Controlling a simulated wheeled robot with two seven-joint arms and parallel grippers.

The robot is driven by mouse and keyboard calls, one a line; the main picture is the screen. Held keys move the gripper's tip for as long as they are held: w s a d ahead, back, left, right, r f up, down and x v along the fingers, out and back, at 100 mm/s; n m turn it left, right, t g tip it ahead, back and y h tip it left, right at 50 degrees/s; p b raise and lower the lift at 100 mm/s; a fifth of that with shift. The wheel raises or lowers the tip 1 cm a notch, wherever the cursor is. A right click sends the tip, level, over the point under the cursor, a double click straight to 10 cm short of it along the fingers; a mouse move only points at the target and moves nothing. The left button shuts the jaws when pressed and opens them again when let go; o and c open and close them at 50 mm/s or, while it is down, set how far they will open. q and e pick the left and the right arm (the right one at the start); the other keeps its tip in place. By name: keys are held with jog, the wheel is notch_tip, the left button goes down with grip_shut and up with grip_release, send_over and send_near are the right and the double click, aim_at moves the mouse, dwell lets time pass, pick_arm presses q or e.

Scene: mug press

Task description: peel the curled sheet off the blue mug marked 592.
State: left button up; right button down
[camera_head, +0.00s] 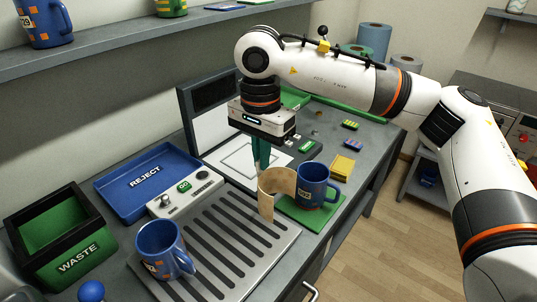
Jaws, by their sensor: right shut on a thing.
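A blue mug (318,186) with orange patches stands upright on a green mat (330,215). Its label is too small to read surely. A tan curled sheet (276,186) stands at the mug's left side, bowed open toward the lower left; I cannot tell whether its right edge still touches the mug. My right gripper (261,165) points down with teal fingers at the sheet's upper left edge and is shut on the sheet; the fingertips are partly hidden. A second blue mug (160,240) with orange patches stands on the slotted metal tray at lower left. My left gripper is not in view.
The slotted tray (225,240) fills the front. A blue REJECT tray (115,180), a green WASTE bin (75,262) and a button box (172,198) stand to the left. A press-like panel (212,125) stands behind. A yellow pad (342,166) lies right of the mug.

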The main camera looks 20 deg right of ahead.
jog(key=shift+r+p, duration=1.3)
jog(key=shift+r, duration=0.95)
